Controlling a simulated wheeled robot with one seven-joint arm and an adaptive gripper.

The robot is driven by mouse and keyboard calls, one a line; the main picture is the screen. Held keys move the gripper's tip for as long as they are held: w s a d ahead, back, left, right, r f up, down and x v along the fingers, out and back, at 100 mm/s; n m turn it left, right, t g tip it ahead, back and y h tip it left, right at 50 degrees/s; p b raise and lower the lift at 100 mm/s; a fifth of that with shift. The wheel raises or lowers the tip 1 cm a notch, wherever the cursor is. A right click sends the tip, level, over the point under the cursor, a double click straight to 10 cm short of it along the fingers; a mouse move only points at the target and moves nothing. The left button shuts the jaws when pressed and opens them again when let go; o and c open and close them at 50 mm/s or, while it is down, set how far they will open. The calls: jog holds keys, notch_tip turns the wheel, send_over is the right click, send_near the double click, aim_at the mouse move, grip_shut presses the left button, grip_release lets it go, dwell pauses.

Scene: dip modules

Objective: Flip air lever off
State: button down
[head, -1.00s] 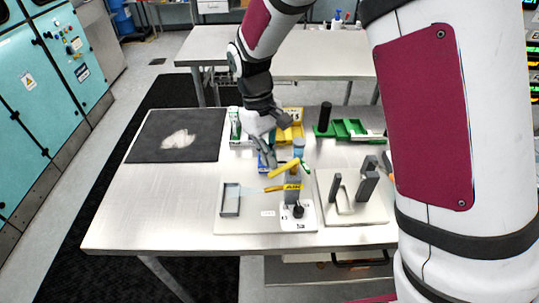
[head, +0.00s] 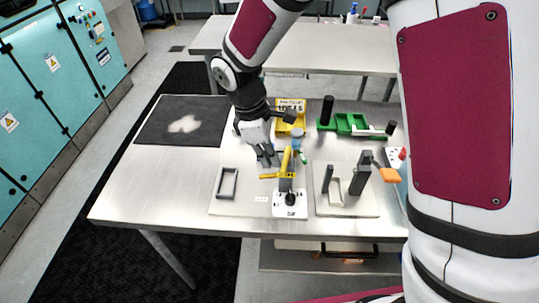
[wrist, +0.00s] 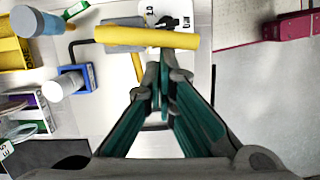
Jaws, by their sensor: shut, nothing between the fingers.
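The air lever, a yellow bar (head: 286,160), stands on the fixture at the front middle of the table, running front to back in the head view. In the wrist view the yellow bar (wrist: 130,37) lies across the picture just beyond my fingertips. A second, shorter yellow piece (head: 270,176) points left from the fixture. My gripper (head: 268,160) is shut and empty, just left of the bar. In the wrist view its closed fingertips (wrist: 164,62) sit close to the bar; I cannot tell whether they touch it.
A blue cylinder (wrist: 38,20) and a blue block (wrist: 73,80) with a white cylinder lie left in the wrist view. A yellow bin (head: 290,120) and green tray (head: 352,123) stand behind. Grey uprights (head: 360,172) stand right. A grey frame (head: 226,183) lies left.

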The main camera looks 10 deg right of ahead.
jog(key=shift+s+d, duration=0.2)
dwell(0.3)
dwell(0.3)
jog(key=w+a+r+b, duration=0.1)
jog(key=a+r+b, duration=0.1)
jog(key=a+r, duration=0.4)
jog(key=v, duration=0.2)
jog(key=shift+w+r, duration=0.25)
jog(key=shift+r, duration=0.2)
jog(key=shift+d, duration=0.1)
jog(key=s+d+r+m+t+y, duration=0.2)
jog(key=s+d+r+m, duration=0.45)
jog(key=d+r, duration=0.3)
jog(key=s+d+r+m+t, duration=0.1)
jog(key=s+d+m+t, duration=0.3)
jog(key=s+d+m, duration=0.4)
jog(key=shift+s+r+m+y, duration=0.25)
jog(key=shift+s+m+y, duration=0.15)
jog(key=shift+s, duration=0.5)
